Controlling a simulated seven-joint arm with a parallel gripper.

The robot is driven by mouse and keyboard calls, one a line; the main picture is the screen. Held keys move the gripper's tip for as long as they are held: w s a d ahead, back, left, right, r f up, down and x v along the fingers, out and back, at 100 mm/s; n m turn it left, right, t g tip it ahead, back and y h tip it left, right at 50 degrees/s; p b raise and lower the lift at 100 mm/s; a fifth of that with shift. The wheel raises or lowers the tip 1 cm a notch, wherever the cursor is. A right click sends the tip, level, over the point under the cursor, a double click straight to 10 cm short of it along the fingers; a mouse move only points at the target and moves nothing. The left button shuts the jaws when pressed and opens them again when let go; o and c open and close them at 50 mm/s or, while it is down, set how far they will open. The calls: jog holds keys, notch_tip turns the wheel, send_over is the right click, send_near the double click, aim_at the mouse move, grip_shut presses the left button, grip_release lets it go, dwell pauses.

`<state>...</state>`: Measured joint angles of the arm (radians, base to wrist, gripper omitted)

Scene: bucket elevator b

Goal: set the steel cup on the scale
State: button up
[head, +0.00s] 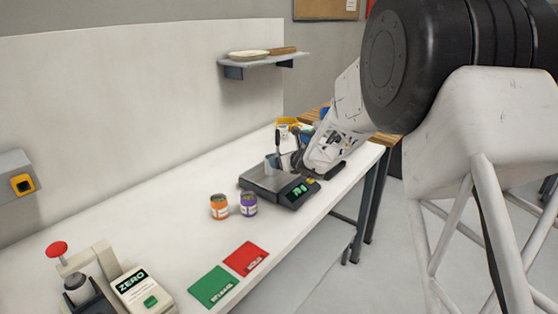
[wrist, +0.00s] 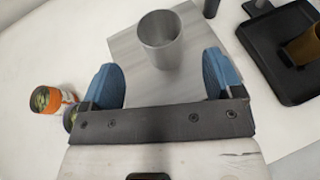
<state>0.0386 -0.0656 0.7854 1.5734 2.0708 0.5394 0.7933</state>
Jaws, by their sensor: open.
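The steel cup (wrist: 158,45) stands upright on the bare steel plate of the scale (wrist: 126,45) in the wrist view. My gripper (wrist: 160,62) is open, with one blue finger on each side of and just short of the cup. No finger visibly touches it. In the head view the scale (head: 260,181) sits on the white bench with its lit display facing the front. The cup (head: 271,162) shows there small on the plate, and my gripper (head: 285,152) is at it, partly hidden by my arm.
An orange jar (head: 219,208) and a purple jar (head: 248,205) stand left of the scale. Red (head: 246,258) and green (head: 214,287) mats lie nearer. A black tray (wrist: 270,62) with a brown container (wrist: 308,46) is beside the scale. The bench's left middle is clear.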

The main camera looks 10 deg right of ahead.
jog(key=shift+v, duration=1.75)
jog(key=s+a+r+n+g, duration=0.2)
jog(key=s+r+n, duration=0.3)
jog(key=s, duration=0.4)
jog(key=s+a+r+n+g+y, duration=0.1)
jog(key=s+r+n+g, duration=0.1)
jog(key=s+n, duration=0.55)
jog(key=s+a+r+n+g, duration=0.2)
jog(key=s+r+n, duration=0.25)
jog(key=s, duration=0.55)
jog(key=s+d+f+n+g+h, duration=0.1)
jog(key=s+d+n+h, duration=0.1)
jog(key=s, duration=0.7)
jog(key=s+d+f+n+g+h, duration=0.1)
jog(key=s+d+n+h, duration=0.1)
jog(key=s+n, duration=0.5)
jog(key=s+d+f+n+g+h, duration=0.1)
jog(key=s+d+n+h, duration=0.2)
jog(key=s, duration=1)
jog(key=shift+s+d+n, duration=0.2)
jog(key=shift+d+n, duration=0.5)
jog(key=shift+d, duration=0.1)
jog(key=shift+r, duration=0.1)
